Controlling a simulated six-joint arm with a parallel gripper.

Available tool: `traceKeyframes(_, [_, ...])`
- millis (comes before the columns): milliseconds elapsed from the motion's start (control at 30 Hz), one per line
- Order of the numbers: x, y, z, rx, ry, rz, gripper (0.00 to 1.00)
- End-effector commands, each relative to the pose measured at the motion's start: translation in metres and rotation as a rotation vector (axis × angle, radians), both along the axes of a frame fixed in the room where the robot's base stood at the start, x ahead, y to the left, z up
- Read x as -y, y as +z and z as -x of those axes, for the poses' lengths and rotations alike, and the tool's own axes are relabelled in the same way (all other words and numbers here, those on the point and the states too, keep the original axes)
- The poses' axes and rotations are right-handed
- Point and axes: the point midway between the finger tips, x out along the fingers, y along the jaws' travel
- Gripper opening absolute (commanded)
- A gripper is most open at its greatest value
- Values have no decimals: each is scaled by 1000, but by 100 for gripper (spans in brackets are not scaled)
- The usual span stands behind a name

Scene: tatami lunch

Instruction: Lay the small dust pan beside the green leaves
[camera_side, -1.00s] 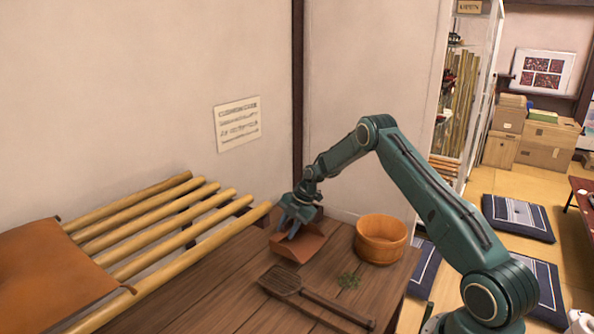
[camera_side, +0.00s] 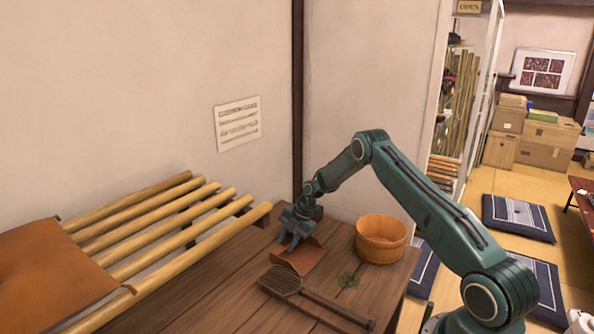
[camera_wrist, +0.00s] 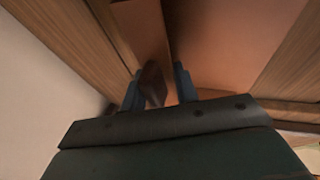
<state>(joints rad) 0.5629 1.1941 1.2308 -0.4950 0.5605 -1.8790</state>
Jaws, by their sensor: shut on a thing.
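The small dust pan (camera_side: 300,258) is reddish brown, with its open end toward the front of the dark wooden table, in the side view. My gripper (camera_side: 291,240) is at its back end, shut on its handle. In the wrist view the dark handle (camera_wrist: 153,84) shows between the two fingers of my gripper (camera_wrist: 156,88), with the pan's orange-brown face (camera_wrist: 215,45) beyond. Whether the pan touches the table or hangs just above it, I cannot tell.
A round wooden tub (camera_side: 380,240) stands behind the leaves. A dark slatted tool with a long handle (camera_side: 318,299) lies in front of the pan and leaves. A bamboo rack (camera_side: 165,228) with a brown cushion (camera_side: 48,275) is at left. Bare tabletop (camera_side: 215,290) shows between.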

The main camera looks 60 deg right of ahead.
Motion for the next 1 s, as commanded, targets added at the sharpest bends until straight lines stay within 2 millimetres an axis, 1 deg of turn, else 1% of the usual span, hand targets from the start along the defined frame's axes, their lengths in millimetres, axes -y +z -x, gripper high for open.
traceKeyframes(167, [0, -1, 0, 0, 0, 0, 6])
traceKeyframes(200, [0, -1, 0, 0, 0, 0, 34])
traceKeyframes(300, [0, -1, 0, 0, 0, 0, 52])
traceKeyframes(567, [0, -1, 0, 0, 0, 0, 52])
traceKeyframes(733, [1, 3, 1, 0, 0, 0, 52])
traceKeyframes(867, [4, 11, 3, 0, 0, 0, 52])
traceKeyframes(1000, [8, 25, 7, 2, -1, 1, 52])
